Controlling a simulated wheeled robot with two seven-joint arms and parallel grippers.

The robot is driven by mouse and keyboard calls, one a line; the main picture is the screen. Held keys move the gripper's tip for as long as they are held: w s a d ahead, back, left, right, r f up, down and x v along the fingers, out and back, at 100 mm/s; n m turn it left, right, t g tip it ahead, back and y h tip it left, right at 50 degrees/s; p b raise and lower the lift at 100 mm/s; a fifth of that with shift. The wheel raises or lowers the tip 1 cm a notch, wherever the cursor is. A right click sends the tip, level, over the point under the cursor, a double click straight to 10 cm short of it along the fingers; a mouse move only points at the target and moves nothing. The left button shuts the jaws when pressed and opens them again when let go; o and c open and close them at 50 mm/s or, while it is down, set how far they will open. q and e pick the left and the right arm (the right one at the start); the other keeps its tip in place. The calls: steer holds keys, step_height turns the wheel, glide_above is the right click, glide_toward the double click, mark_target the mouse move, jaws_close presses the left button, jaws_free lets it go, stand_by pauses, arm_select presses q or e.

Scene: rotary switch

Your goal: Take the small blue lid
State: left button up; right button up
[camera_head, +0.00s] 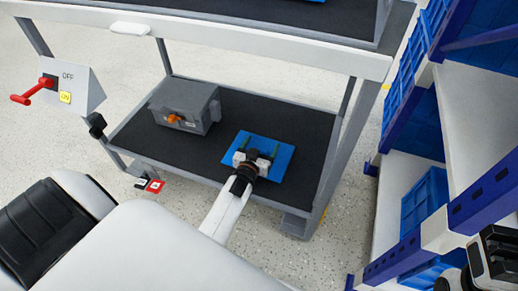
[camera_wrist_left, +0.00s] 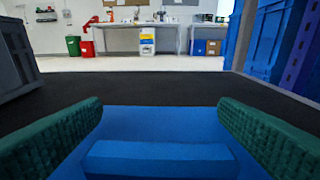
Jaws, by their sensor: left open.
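The small blue lid (camera_head: 284,163) lies flat on the dark lower shelf of the grey cart. My left gripper (camera_head: 260,153) is over the lid, its two fingers apart. In the left wrist view the lid (camera_wrist_left: 160,122) fills the lower middle, with a raised blue bar, a handle (camera_wrist_left: 160,158), across it. The green-padded fingers stand on either side of this handle, with a gap to it on both sides. The gripper partly covers the lid in the head view. My right gripper (camera_head: 494,258) shows only in part at the lower right edge; its jaws are unclear.
A grey box with an orange rotary knob (camera_head: 176,118) stands on the shelf left of the lid. The cart's upper shelf (camera_head: 250,34) and grey posts frame the space. A rack with blue crates (camera_head: 425,200) stands at right. Dark shelf between box and lid is bare.

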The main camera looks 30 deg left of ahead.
arm_select(q)
steer(key=shift+c, duration=0.2)
steer(key=c, duration=1.1)
